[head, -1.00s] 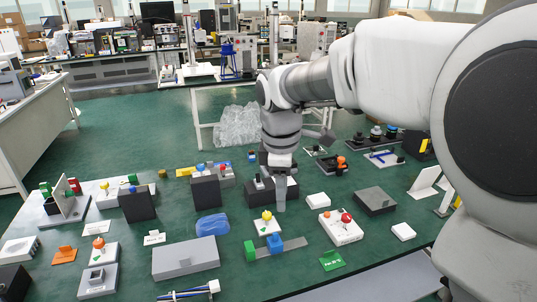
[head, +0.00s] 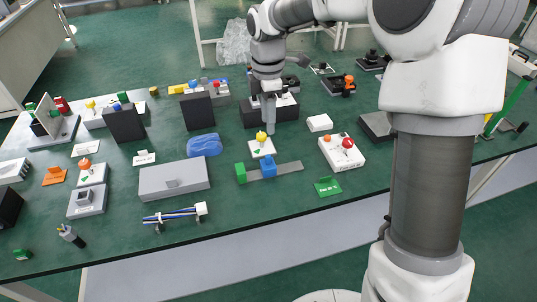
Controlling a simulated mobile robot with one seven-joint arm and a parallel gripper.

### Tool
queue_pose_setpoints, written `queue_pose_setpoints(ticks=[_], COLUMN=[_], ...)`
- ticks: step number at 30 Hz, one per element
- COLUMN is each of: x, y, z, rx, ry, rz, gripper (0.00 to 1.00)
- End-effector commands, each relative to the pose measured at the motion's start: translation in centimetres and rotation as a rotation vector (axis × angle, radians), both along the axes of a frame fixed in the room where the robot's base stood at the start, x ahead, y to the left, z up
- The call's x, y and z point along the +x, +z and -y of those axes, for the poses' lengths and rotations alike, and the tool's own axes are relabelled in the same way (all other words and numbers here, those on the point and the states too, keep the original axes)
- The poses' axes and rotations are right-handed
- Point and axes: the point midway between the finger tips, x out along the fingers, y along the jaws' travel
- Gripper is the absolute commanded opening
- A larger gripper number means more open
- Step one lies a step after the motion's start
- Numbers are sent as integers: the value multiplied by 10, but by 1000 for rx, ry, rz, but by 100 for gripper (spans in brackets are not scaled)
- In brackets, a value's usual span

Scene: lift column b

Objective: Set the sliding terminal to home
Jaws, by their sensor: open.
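A blue block (head: 269,167) sits on a flat grey rail (head: 290,168) in the head view; this looks like the sliding terminal. A green block (head: 240,173) stands at the rail's left end. A short gap of bare rail lies between the blue and green blocks, and a longer bare stretch runs right of the blue one. My gripper (head: 270,128) points down behind the rail, beside a yellow knob, apart from the blue block. It is open, and no object shows in it. Its fingers look nearly edge-on, so the gap between them is hard to see.
A white plate with the yellow knob (head: 261,137) lies just behind the rail. A white box with red and orange buttons (head: 342,153) and a green card (head: 327,187) are to the right. A grey box (head: 174,181) and blue lump (head: 204,146) are left. Green table shows in front.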

Motion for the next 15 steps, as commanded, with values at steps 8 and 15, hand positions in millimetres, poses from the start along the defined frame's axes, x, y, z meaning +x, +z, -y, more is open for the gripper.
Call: queue_pose_setpoints(ticks=[8,15], x=[-1,0], y=[-66,-108], z=[0,0], rx=[0,1], ry=[1,-1], rz=[-3,0], gripper=[45,45])
